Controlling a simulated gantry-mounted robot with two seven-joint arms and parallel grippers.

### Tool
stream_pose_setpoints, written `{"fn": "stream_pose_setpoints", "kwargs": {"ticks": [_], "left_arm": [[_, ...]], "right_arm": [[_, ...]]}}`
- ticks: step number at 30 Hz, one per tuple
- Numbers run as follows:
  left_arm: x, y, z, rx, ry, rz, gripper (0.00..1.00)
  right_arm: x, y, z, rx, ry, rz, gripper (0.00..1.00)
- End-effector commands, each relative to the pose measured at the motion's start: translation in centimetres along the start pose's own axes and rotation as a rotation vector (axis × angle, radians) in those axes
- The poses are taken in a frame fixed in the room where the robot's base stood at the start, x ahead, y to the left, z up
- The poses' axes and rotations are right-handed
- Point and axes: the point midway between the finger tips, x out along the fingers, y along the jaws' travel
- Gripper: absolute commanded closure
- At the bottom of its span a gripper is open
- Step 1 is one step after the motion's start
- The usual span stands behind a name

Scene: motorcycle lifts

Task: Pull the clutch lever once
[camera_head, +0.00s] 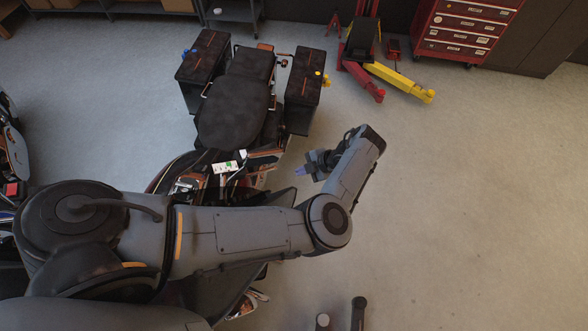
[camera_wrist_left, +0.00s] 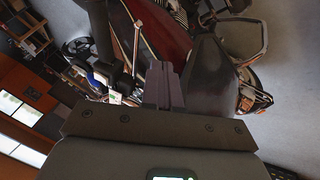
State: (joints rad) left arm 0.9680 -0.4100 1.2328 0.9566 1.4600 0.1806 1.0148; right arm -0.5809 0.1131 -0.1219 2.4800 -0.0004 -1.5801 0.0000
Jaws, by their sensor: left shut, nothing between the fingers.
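The motorcycle (camera_head: 230,115) stands left of centre in the head view, its middle and front largely hidden by my left arm. It also shows in the left wrist view, with a dark red body panel (camera_wrist_left: 165,35). My left gripper (camera_head: 302,171) is to the right of the motorcycle, pointing left towards it. In the left wrist view its fingers (camera_wrist_left: 164,84) are together and empty, in front of the bike. A thin light bar (camera_wrist_left: 137,45) rises just beyond the fingers. I cannot tell whether it is the clutch lever. The right gripper is not in view.
Two dark side cases (camera_head: 203,65) flank the seat. A red and yellow lift stand (camera_head: 365,55) and a red tool cabinet (camera_head: 463,30) are at the back right. Another vehicle part shows at the left edge (camera_head: 12,150). The floor (camera_head: 480,200) on the right is clear.

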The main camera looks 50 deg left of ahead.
Motion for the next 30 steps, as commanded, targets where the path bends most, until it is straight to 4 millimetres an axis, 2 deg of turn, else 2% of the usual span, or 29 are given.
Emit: {"fn": "stream_pose_setpoints", "kwargs": {"ticks": [1,17,22,30], "left_arm": [[1.0,-0.2,0.1,-0.001,0.003,0.001,1.00],[9.7,-0.3,0.2,-0.001,0.002,0.002,1.00],[10.5,1.9,-0.1,-0.001,0.001,0.002,1.00],[11.5,3.1,0.1,0.001,0.000,0.001,1.00]], "right_arm": [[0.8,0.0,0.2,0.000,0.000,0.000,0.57],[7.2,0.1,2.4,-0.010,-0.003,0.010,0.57],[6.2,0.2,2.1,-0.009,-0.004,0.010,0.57],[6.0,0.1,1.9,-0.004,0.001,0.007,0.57]]}}
